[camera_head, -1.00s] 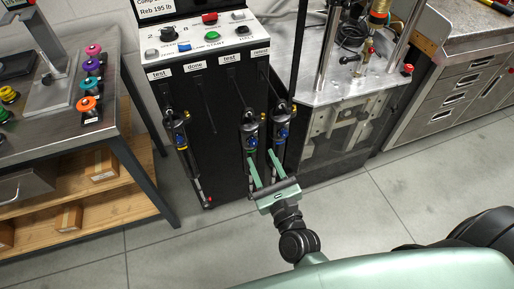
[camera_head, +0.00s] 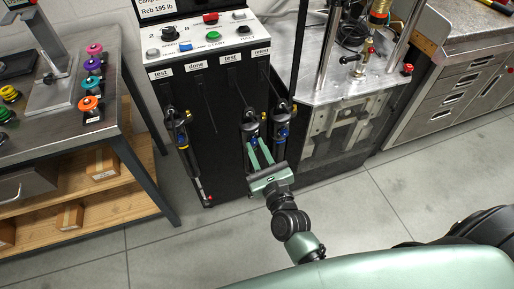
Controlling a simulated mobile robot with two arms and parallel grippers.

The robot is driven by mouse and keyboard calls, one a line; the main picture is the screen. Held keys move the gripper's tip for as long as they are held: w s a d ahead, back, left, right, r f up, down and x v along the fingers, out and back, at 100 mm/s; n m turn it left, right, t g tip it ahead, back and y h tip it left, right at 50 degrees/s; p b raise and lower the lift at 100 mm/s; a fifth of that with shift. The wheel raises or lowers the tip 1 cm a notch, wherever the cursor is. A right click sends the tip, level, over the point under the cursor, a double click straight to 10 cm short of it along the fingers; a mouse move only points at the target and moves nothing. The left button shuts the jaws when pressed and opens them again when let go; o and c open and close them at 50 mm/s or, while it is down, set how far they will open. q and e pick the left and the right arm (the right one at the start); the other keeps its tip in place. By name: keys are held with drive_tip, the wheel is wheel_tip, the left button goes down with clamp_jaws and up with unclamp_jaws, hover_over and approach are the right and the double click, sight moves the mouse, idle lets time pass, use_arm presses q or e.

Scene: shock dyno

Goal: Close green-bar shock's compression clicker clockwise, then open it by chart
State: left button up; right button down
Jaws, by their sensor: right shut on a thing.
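Three dark shocks hang on the front of a black cabinet (camera_head: 215,120). The left shock (camera_head: 181,140) has yellow and blue parts and hangs under a "test" label. The middle shock (camera_head: 250,130) hangs under the other "test" label, and the right shock (camera_head: 280,130) under "retest". The bar colours and clicker marks are too small to read. My left gripper is out of view.
The hook under the "done" label (camera_head: 195,66) is empty. A control panel (camera_head: 205,38) with knobs and buttons tops the cabinet. The dyno (camera_head: 340,85) stands close on the right. A bench (camera_head: 125,125) with coloured reels stands left. The floor in front is clear.

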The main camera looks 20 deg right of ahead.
drive_tip(key=n+p, duration=0.1)
drive_tip(key=n, duration=0.1)
drive_tip(key=shift+r+n, duration=0.1)
drive_tip(key=shift+n, duration=0.3)
drive_tip(key=n+p, duration=0.1)
drive_tip(key=n, duration=0.2)
drive_tip(key=shift+n+p, duration=0.3)
drive_tip(key=shift+p, duration=0.05)
drive_tip(key=n+p, duration=0.1)
drive_tip(key=n, duration=0.2)
drive_tip(key=shift+n, duration=0.3)
drive_tip(key=n+p, duration=0.1)
drive_tip(key=n, duration=0.2)
drive_tip(key=shift+n+p, duration=0.4)
drive_tip(key=n+p, duration=0.2)
drive_tip(key=n, duration=0.3)
drive_tip(key=shift+n+p, duration=0.65)
drive_tip(key=shift+n, duration=1.85)
